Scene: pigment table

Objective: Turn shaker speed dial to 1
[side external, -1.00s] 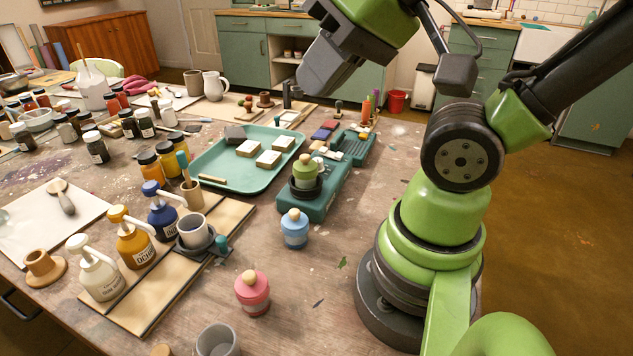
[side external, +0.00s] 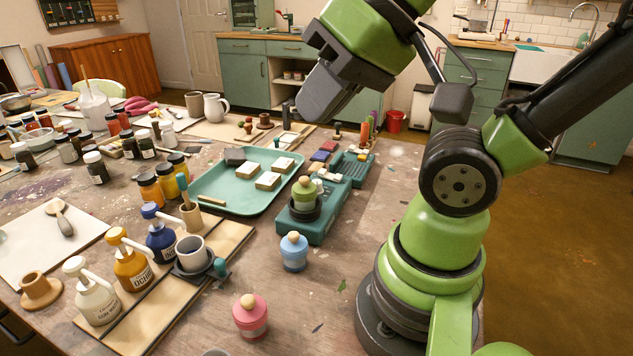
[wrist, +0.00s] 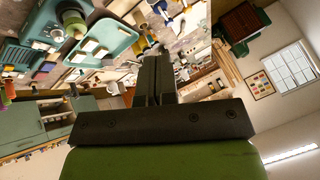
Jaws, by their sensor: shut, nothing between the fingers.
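The teal shaker (side external: 322,222) stands on the table left of my arm's base. A green jar (side external: 303,193) sits in its dark round holder. The speed dial and its numbers are too small to make out. My gripper (side external: 302,112) is in the air above and behind the shaker, well apart from it, pointing down and left. It is shut and empty. In the wrist view the gripper's fingers (wrist: 154,62) are together, and the green jar (wrist: 73,22) shows at the upper left.
A teal tray (side external: 222,199) with pale blocks lies left of the shaker. A blue jar (side external: 294,252) and a pink jar (side external: 250,316) stand in front. Pump bottles (side external: 131,270) and a grey cup (side external: 191,252) stand at the left. The space around my gripper is clear.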

